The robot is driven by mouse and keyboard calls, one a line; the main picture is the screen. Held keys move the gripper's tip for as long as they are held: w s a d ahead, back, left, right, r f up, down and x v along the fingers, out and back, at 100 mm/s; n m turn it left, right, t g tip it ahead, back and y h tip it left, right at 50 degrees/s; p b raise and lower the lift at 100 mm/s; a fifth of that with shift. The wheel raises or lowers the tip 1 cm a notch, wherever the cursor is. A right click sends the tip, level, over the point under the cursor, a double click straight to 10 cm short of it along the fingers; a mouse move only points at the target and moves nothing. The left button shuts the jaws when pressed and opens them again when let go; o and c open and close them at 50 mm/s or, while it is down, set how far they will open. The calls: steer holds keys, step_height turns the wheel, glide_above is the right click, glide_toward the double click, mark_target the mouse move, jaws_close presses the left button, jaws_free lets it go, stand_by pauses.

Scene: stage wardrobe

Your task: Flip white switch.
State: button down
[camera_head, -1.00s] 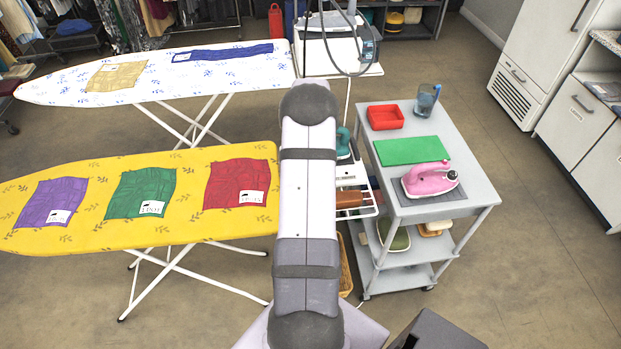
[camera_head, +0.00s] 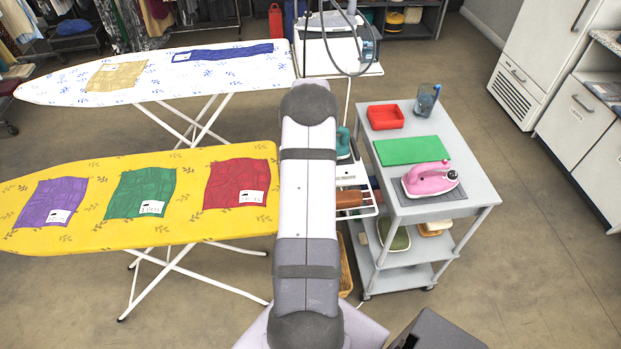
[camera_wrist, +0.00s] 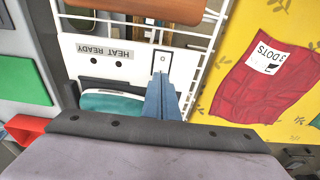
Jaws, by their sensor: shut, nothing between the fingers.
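The white switch (camera_wrist: 162,60) is a small rocker marked 0 on a white panel (camera_wrist: 75,50), seen in the wrist view. My gripper (camera_wrist: 165,76), with blue fingers pressed together and nothing between them, points at the switch. Its tips overlap the switch's lower edge in the picture; I cannot tell whether they touch. The panel also carries an upside-down HEAT READY label (camera_wrist: 104,51) and two dark holes. In the head view my arm hides the switch and my gripper.
A teal iron (camera_wrist: 112,103) sits right by the panel. The yellow ironing board (camera_head: 100,180) with cloths is left, the grey trolley (camera_head: 465,208) with a pink iron (camera_head: 430,180) right. A white wire rack (camera_wrist: 205,60) borders the panel.

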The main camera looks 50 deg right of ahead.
steer(key=shift+f+b, duration=0.4)
steer(key=shift+f, duration=0.25)
stand_by(0.4)
step_height(320, 180, up, 7)
steer(key=p, duration=0.4)
steer(key=shift+p, duration=0.4)
stand_by(0.5)
